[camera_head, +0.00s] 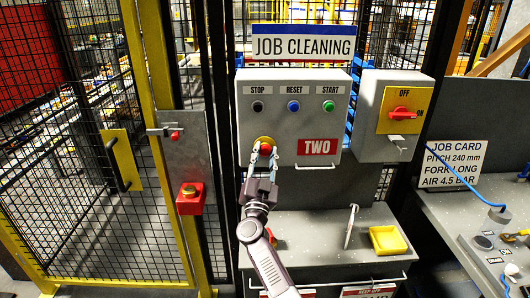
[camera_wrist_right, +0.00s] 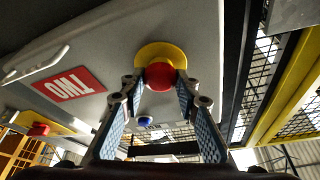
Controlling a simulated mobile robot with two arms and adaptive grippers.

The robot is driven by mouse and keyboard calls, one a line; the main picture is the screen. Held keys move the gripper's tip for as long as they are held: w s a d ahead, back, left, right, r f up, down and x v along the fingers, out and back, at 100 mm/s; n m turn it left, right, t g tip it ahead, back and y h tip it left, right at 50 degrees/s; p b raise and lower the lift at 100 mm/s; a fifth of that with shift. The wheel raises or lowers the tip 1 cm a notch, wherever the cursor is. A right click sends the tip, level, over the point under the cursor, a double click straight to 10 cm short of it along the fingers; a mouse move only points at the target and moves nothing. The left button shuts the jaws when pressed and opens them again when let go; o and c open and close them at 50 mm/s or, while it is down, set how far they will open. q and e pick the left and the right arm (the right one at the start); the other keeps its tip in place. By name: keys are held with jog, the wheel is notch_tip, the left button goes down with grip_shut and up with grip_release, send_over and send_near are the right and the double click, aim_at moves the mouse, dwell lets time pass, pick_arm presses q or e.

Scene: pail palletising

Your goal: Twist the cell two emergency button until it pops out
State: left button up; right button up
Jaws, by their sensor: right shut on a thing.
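The cell two emergency button is a red mushroom head (camera_head: 265,148) on a yellow round base, on the grey control box (camera_head: 256,117) marked TWO. My right gripper (camera_head: 264,157) reaches up to it from below, its fingers on either side of the red head. In the right wrist view the red button (camera_wrist_right: 160,76) sits between the two fingertips of the gripper (camera_wrist_right: 160,84), which is shut on it. The yellow base (camera_wrist_right: 161,53) shows behind. My left gripper is not in view.
The box also has black STOP (camera_head: 258,106), blue RESET (camera_head: 293,106) and green START (camera_head: 328,106) buttons. A red rotary switch (camera_head: 402,113) is to the right. A yellow tray (camera_head: 388,240) lies on the shelf below. A yellow-framed mesh gate (camera_head: 75,170) stands at left.

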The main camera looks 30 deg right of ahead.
jog(key=shift+a+m+g+h, duration=0.1)
jog(key=shift+m+g+h, duration=0.5)
jog(key=shift+m, duration=0.9)
jog(key=shift+g+p, duration=0.3)
jog(key=o, duration=1.1)
